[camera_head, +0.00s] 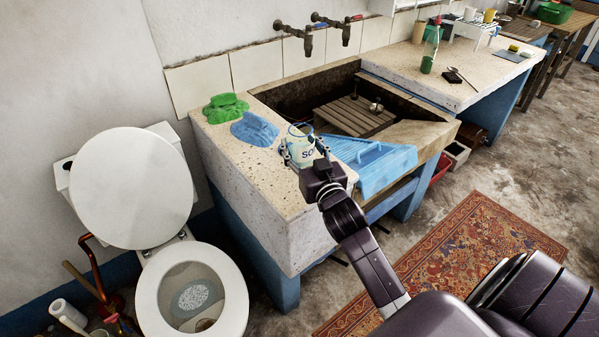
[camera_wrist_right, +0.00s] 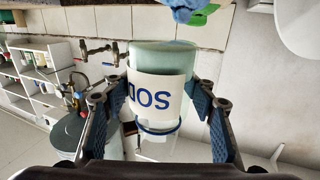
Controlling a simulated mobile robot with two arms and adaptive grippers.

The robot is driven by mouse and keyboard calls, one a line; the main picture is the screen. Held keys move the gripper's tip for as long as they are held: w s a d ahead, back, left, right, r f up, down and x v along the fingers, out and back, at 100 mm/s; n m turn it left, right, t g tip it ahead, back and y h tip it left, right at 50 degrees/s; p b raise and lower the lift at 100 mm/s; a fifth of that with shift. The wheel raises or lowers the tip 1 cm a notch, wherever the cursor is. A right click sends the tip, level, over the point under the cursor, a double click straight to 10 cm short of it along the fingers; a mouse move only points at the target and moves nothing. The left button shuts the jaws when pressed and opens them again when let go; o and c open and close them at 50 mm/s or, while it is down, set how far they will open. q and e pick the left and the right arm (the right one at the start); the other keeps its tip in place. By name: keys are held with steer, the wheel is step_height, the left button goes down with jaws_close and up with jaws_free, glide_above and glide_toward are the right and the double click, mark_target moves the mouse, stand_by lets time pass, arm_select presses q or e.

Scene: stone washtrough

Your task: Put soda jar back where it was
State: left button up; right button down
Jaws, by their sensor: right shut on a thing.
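The soda jar (camera_head: 300,150) is a pale glass jar with a white label in blue letters. In the head view it stands out over the stone counter (camera_head: 255,185) left of the trough, beside the blue cloth. In the right wrist view the jar (camera_wrist_right: 160,60) appears upside down, with a blue ring around its neck. My right gripper (camera_head: 304,156) is shut on the jar, a finger on each side; the fingers also show in the right wrist view (camera_wrist_right: 152,105). I cannot tell whether the jar touches the counter. My left gripper is not in view.
A green cloth (camera_head: 226,107) and a blue cloth (camera_head: 255,129) lie on the counter's back left. A blue washboard (camera_head: 373,165) leans at the trough (camera_head: 425,132). A bottle (camera_head: 431,50) stands on the right-hand counter. The toilet (camera_head: 190,285) is at left.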

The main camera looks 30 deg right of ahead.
step_height(320, 180, down, 9)
steer(key=shift+r+b, duration=0.2)
steer(key=shift+b, duration=0.3)
steer(key=shift+f, duration=0.15)
steer(key=c, duration=0.9)
jaws_free()
steer(key=shift+o, duration=0.2)
steer(key=shift+s, duration=0.15)
steer(key=p+v, duration=0.3)
steer(key=v, duration=0.9)
steer(key=shift+p, duration=0.35)
